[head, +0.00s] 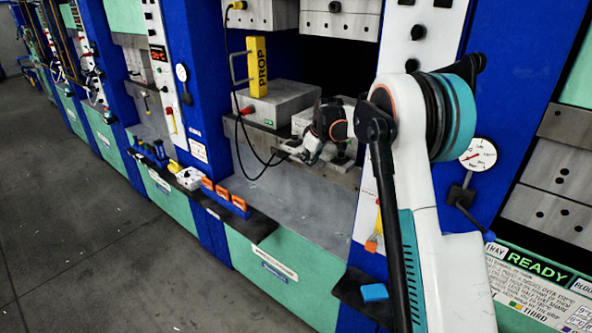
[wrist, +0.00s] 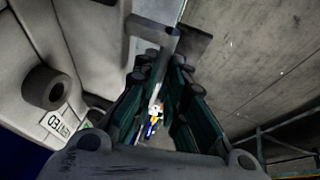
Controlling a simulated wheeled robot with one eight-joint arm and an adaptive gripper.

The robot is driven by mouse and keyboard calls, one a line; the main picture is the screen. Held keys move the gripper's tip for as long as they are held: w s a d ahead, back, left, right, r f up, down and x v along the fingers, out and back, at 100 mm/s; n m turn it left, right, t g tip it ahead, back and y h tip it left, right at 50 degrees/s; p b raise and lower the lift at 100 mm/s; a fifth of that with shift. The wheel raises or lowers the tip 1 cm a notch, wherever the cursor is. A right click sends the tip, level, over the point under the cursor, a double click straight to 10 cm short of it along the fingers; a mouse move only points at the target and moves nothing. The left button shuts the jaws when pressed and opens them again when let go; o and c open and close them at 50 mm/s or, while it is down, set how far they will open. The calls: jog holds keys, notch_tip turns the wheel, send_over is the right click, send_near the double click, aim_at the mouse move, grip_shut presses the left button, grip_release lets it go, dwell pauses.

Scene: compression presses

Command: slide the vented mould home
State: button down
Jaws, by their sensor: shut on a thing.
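A grey metal mould (head: 303,119) sits on the lower platen of the press, partly hidden behind my wrist in the head view. In the wrist view the mould (wrist: 95,35) fills the left side, with a round boss and a small green-and-white label that I cannot read in full. A grey handle (wrist: 150,32) sticks out from it. My gripper (wrist: 162,68) is shut on this handle; its dark fingers lie on both sides of it. In the head view my gripper (head: 290,150) is small at the mould's front, and its hold is hard to see there.
A black cable hangs near my gripper. A bare grey shelf (head: 290,205) lies in front. Orange clips (head: 225,192) sit on the front ledge; a gauge (head: 478,154) is at right.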

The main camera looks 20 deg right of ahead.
jog(key=shift+w+d+f, duration=0.1)
jog(key=shift+w+d, duration=0.45)
jog(key=shift+d, duration=0.3)
jog(key=shift+a, duration=0.1)
jog(key=c, duration=1.9)
grip_release()
jog(key=shift+s, duration=0.1)
jog(key=shift+o, duration=1.2)
jog(key=shift+a, duration=0.15)
jog(key=v, duration=1.2)
